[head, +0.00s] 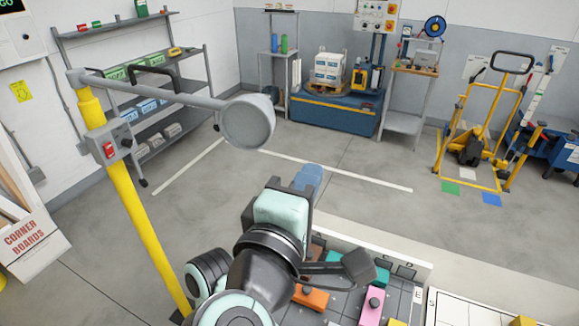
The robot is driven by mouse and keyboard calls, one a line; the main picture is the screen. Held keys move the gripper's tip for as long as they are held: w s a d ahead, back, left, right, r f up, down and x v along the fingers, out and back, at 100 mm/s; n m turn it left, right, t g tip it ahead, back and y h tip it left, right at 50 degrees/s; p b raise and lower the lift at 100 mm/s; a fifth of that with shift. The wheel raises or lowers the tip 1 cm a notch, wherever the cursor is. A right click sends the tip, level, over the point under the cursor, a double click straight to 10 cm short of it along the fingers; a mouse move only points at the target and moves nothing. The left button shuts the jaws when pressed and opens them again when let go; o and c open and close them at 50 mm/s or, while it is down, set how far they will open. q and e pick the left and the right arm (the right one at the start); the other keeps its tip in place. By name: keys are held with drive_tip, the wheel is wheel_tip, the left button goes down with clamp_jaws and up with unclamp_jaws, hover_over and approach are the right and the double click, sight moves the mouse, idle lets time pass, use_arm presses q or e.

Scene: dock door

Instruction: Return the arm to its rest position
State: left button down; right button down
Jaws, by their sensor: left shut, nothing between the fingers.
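My left arm rises from the bottom of the head view, with a dark wrist and a pale mint hand. My left gripper (308,179) points up and away from me, its blue fingertips showing beyond the hand. It is shut and empty, and the hand hides part of the fingers. It appears over the grey floor, apart from any object. My right gripper is not in view.
A yellow post (135,215) with a lamp head (249,121) stands left of my arm. A tray (345,300) of coloured blocks lies below and right of the wrist. Shelves (150,100) and a blue-based bench (335,112) stand farther back. The middle floor is clear.

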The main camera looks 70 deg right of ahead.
use_arm(q)
drive_tip(key=shift+s+a, duration=0.35)
drive_tip(key=shift+s, duration=0.1)
